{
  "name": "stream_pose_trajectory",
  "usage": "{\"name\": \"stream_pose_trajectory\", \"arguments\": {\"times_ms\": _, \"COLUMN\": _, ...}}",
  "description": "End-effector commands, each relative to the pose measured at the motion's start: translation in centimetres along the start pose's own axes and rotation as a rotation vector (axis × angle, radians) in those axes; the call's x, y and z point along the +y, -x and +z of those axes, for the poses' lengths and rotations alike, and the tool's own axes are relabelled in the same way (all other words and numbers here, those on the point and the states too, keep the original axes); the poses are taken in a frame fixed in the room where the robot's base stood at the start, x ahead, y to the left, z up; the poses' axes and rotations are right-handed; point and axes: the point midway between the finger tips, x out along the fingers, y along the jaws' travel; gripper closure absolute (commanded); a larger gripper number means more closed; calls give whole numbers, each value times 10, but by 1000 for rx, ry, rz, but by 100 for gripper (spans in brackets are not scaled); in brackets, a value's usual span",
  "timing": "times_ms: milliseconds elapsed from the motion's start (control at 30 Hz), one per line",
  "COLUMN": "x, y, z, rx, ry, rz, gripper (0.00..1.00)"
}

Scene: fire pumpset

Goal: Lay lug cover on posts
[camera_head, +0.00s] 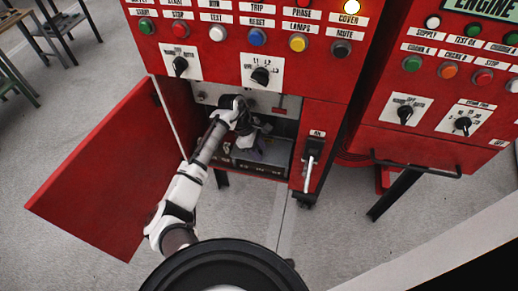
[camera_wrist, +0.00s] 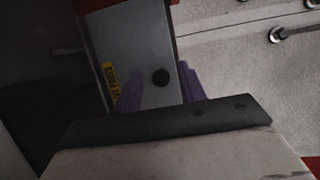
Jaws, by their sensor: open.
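The posts cannot be made out in the dark, partly blocked interior.
The red cabinet door (camera_head: 97,170) hangs open at the left. A handle (camera_head: 313,160) marked "ON" is right of the bay. Knobs and buttons cover the panel above (camera_head: 220,60). A second red cabinet (camera_head: 435,100) stands right. Bolts (camera_wrist: 277,35) show in the wrist view.

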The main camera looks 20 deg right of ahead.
Motion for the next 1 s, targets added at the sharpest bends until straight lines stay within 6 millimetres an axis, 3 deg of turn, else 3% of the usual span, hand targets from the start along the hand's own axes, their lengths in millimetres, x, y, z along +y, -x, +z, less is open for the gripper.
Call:
{"name": "stream_pose_trajectory", "arguments": {"times_ms": 500, "x": 0, "y": 69, "z": 0, "rx": 1, "ry": -1, "rz": 1, "gripper": 59}}
{"name": "stream_pose_trajectory", "arguments": {"times_ms": 1000, "x": 1, "y": 74, "z": 1, "rx": 1, "ry": -7, "rz": 6, "gripper": 59}}
